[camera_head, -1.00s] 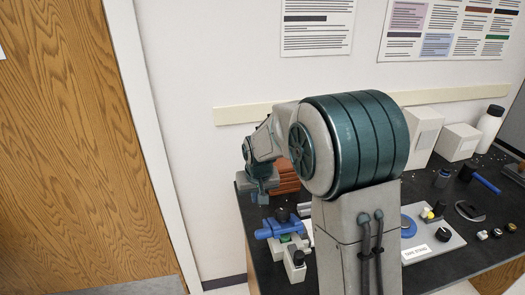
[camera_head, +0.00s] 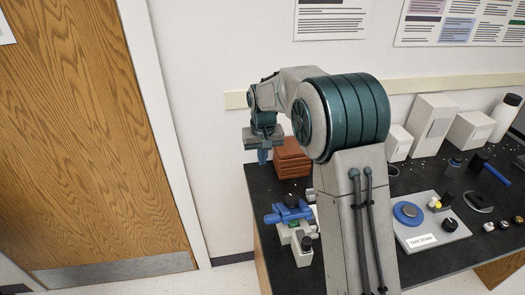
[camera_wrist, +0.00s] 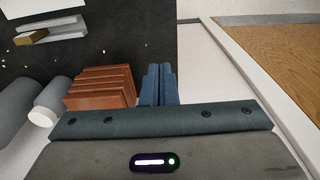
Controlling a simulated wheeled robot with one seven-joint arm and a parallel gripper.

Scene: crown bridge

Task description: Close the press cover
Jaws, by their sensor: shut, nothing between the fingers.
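A small press (camera_head: 303,248) with a pale body, a blue bar (camera_head: 288,213) across it and a black knob stands near the left edge of the dark bench. I take the blue bar for its cover; I cannot tell how far open it is. A bit of green shows beneath the bar. My gripper (camera_head: 262,156) points down beyond the press, left of a reddish-brown stack, apart from the press. In the wrist view its blue fingers (camera_wrist: 158,85) are together and empty, beside the stack. The press does not show in the wrist view.
The reddish-brown stack (camera_head: 291,158) stands at the bench's far left corner. White boxes (camera_head: 433,122) and a white bottle (camera_head: 505,118) line the back. A pale board (camera_head: 432,229) with a blue disc lies right of my arm. The wooden door (camera_head: 85,130) is left.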

